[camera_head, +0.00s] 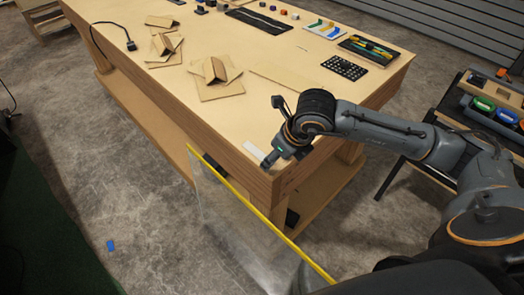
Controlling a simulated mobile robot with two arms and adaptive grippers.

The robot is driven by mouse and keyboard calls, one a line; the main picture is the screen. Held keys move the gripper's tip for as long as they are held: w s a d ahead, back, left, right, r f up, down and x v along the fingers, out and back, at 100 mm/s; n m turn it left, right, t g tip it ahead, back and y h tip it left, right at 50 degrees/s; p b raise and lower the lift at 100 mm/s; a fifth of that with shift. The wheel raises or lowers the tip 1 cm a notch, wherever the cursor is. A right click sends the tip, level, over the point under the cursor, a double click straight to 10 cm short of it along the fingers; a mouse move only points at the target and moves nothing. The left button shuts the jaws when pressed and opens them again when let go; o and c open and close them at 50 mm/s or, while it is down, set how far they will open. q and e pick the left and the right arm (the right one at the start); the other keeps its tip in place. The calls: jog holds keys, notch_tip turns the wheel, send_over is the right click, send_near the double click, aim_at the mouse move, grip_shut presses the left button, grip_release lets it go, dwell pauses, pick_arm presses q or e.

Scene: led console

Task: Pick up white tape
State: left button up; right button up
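A small flat white strip (254,149), which may be the white tape, lies at the near corner of the wooden workbench (225,122). My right arm reaches in from the right over this corner. Its gripper (268,161) points down just right of the white strip, very close to it. I cannot tell whether they touch. The fingers are small and dark, so their opening cannot be made out. No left arm or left gripper shows.
Cardboard pieces (215,78) stand on the bench's left half. A dark perforated block (344,67) and a tray with coloured tools (370,48) lie farther right. A side table at right holds coloured items (483,105). A yellow-edged clear panel (262,221) stands before the bench.

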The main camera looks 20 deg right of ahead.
jog(key=shift+w+f, duration=0.15)
jog(key=shift+f, duration=0.3)
jog(key=shift+c, duration=0.2)
jog(key=c, duration=0.8)
jog(key=shift+r, duration=0.1)
